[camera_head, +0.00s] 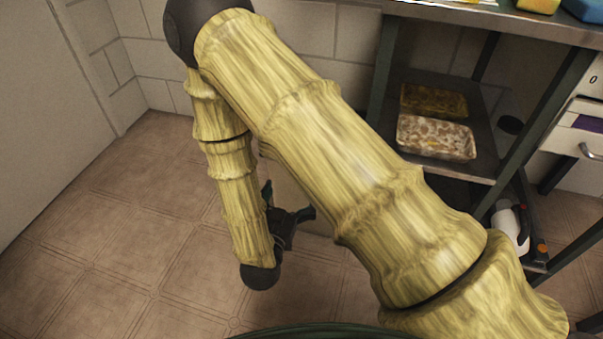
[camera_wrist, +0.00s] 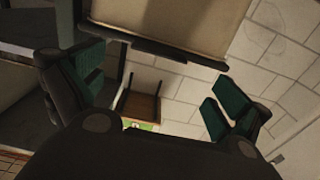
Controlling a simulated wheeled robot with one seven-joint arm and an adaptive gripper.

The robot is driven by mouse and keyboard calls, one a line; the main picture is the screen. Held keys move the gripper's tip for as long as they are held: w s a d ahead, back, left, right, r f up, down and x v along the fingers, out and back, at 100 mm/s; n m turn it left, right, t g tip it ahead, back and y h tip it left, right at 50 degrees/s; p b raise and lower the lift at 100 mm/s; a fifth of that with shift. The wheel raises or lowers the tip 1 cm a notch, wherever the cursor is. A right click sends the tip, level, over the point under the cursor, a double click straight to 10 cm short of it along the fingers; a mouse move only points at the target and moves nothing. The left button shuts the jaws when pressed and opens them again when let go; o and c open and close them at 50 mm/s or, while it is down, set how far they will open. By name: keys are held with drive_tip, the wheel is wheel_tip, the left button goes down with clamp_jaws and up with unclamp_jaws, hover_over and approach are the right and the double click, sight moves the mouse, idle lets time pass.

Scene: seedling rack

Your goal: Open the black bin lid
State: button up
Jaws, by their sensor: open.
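In the wrist view a beige bin body (camera_wrist: 180,22) fills the top of the picture. A thin black lid edge (camera_wrist: 205,61) runs along it, with a thicker dark piece in its middle. The lid looks shut against the body. My gripper (camera_wrist: 158,95) is open, with its green-padded fingers wide apart and nothing between them. The black edge lies beyond the fingertips, and I see no contact. In the head view my gripper (camera_head: 288,204) hangs low beside a beige surface (camera_head: 287,182), probably the bin. My arm hides most of it, and the lid cannot be made out there.
A metal rack stands at the right, with two trays (camera_head: 436,137) on its shelf. A white bottle (camera_head: 510,228) sits low on it. A drawer unit (camera_head: 585,140) is at the far right. Tiled floor (camera_head: 120,220) is clear at the left, below a white tiled wall.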

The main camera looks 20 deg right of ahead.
drive_tip(key=b+x, duration=0.3)
drive_tip(key=x, duration=0.6)
drive_tip(key=shift+d, duration=0.1)
